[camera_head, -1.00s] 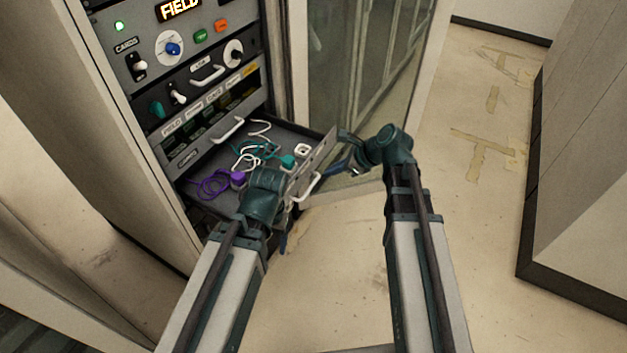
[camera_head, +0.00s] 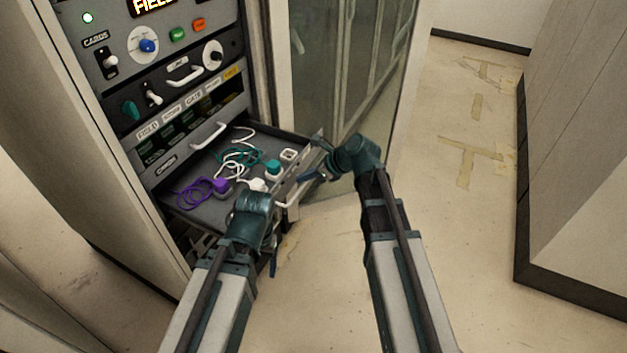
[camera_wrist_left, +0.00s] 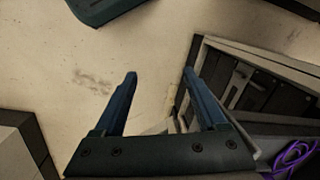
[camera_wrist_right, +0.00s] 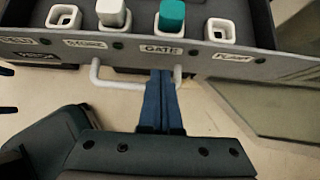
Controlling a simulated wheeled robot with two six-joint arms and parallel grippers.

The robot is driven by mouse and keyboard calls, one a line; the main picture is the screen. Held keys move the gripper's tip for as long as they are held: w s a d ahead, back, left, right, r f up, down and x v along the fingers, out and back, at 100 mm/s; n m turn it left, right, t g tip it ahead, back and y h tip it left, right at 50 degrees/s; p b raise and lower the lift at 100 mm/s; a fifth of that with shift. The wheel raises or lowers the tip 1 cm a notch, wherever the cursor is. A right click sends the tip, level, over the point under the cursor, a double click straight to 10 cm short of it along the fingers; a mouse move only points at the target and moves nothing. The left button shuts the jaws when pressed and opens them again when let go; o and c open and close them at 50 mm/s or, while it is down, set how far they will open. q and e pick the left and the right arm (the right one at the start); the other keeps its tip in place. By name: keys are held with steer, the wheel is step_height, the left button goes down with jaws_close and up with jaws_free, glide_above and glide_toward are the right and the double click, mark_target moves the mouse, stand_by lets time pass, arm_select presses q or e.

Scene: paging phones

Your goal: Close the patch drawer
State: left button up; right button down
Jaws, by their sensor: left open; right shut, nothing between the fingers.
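The patch drawer (camera_head: 184,206) stands open, pulled out from the rack, with cords and plugs inside. Its front panel (camera_wrist_right: 270,62) carries labels, including one reading GATE, and a white handle (camera_wrist_right: 103,82). My right gripper (camera_wrist_right: 160,72) is shut and empty. Its fingers overlap the handle in the right wrist view, close to the drawer front; I cannot tell whether they touch. In the head view its tips are by the drawer front. My left gripper (camera_wrist_left: 160,74) is open and empty, in front of the drawer's near side and low over the floor. Its fingers are partly hidden in the head view.
The rack (camera_head: 115,115) above the drawer has knobs, switches and another white handle (camera_head: 208,134). Purple (camera_head: 195,194), teal and white cords lie in the drawer. A glass panel (camera_head: 340,80) stands right of the rack. Floor to the right is clear up to a grey block (camera_head: 575,190).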

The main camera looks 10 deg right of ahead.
mark_target(224, 159)
steer(key=shift+b+x, duration=0.3)
steer(key=shift+x, duration=0.55)
steer(key=shift+w, duration=0.1)
steer(key=w+a, duration=0.5)
steer(key=a, duration=0.2)
steer(key=w+a, duration=0.6)
steer(key=a, duration=0.2)
steer(key=w+a, duration=0.5)
steer(key=a, duration=0.2)
steer(key=shift+w+a, duration=0.25)
steer(key=shift+a, duration=0.15)
steer(key=shift+w+a+r, duration=0.1)
steer(key=shift+w+a, duration=0.05)
steer(key=shift+a, duration=0.05)
steer(key=shift+r, duration=0.1)
